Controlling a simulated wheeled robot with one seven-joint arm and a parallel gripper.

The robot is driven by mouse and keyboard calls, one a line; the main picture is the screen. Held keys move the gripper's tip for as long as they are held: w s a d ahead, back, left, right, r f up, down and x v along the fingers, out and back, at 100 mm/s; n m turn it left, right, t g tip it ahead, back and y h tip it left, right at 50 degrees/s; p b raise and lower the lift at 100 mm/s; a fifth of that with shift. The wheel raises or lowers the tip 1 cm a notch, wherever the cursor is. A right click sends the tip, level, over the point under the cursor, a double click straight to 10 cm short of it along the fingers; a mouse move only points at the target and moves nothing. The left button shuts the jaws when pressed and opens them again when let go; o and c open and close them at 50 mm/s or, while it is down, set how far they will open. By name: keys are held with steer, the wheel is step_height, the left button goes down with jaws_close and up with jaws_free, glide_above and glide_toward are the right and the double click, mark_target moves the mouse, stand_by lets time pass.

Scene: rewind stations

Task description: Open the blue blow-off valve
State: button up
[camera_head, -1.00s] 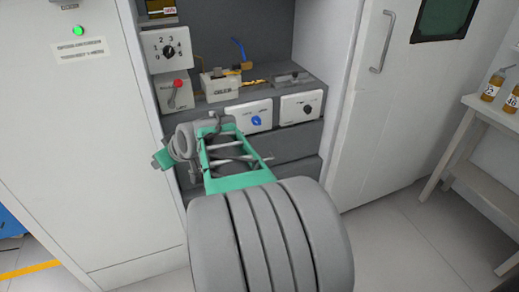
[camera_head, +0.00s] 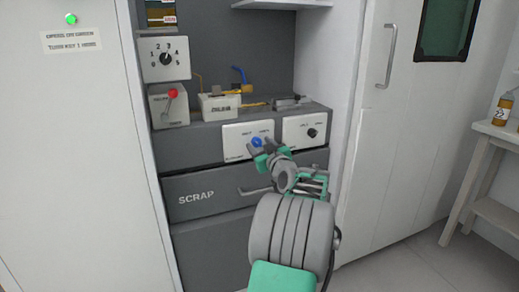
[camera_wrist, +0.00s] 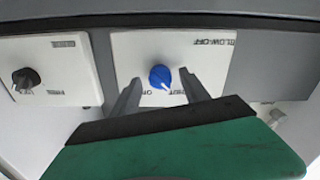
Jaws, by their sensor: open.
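The blue knob of the blow-off valve (camera_head: 257,141) sits on a white panel (camera_head: 236,152) on the front of the grey bench. In the wrist view the blue knob (camera_wrist: 160,77) is on its white plate marked BLOW-OFF, upside down, with a white pointer line toward the lower edge. My gripper (camera_head: 267,153) is just in front of this panel. In the wrist view my gripper's fingers (camera_wrist: 164,92) are apart, one on each side below the knob. The knob lies between and a little beyond the tips. I cannot tell whether they touch it.
A black knob panel (camera_head: 304,129) is to the right of the blue one. Above are a red-tipped lever box (camera_head: 172,105), a numbered dial (camera_head: 165,59) and a small white box (camera_head: 220,106). A SCRAP drawer (camera_head: 200,197) with a bar handle is below.

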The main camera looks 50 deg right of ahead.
steer(key=shift+w, duration=0.15)
jaws_close()
stand_by(0.5)
